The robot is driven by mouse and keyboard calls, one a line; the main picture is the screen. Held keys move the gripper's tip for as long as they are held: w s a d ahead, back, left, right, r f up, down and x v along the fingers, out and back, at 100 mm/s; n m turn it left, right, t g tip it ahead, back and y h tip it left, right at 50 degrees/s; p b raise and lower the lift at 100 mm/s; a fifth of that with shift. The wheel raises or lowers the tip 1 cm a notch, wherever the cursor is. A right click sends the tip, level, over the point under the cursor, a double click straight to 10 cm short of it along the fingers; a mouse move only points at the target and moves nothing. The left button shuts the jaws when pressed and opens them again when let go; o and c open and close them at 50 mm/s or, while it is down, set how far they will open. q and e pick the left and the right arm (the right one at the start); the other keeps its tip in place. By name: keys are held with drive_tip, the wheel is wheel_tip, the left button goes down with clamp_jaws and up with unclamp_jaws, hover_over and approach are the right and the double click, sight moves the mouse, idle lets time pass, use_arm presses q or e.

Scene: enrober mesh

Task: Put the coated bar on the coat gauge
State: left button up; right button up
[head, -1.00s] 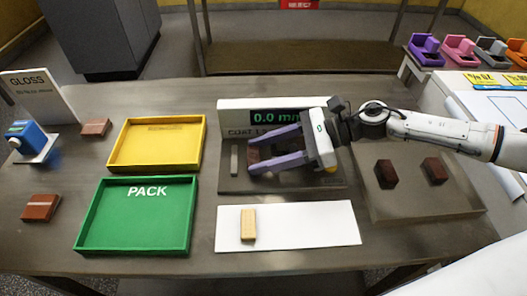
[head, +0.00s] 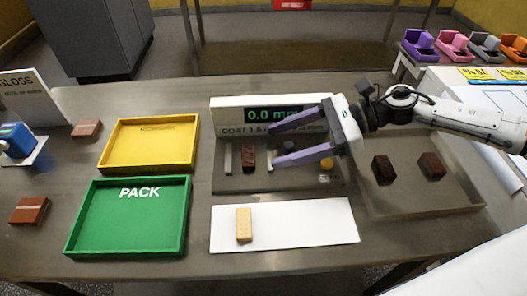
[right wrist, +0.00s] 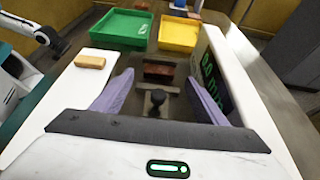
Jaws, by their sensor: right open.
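The coat gauge (head: 225,184) is a dark plate with a white back panel whose green display reads 0.0 mm. A dark brown coated bar (head: 248,158) rests on the plate, between a pale upright strip at its left and another at its right. It also shows beyond the fingertips in the right wrist view (right wrist: 158,70). My right gripper (head: 273,146) is open and empty over the gauge, its purple fingertips just right of the bar and apart from it. A black knob (right wrist: 157,100) stands between the fingers. My left gripper is not seen.
A yellow tray (head: 104,168) and a green PACK tray (head: 68,248) lie left. A white mat (head: 300,225) with a tan bar (head: 244,225) lies in front. Two dark bars sit in a shallow tray (head: 425,209) at right. A GLOSS sign (head: 30,95) stands far left.

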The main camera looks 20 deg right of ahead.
drive_tip(key=b+v, duration=0.1)
drive_tip(key=v, duration=0.3)
drive_tip(key=shift+s+d, duration=0.1)
drive_tip(key=shift+d, duration=0.25)
drive_tip(key=shift+s+d+r, duration=0.2)
drive_tip(key=shift+d+r, duration=0.25)
drive_tip(key=shift+d, duration=0.1)
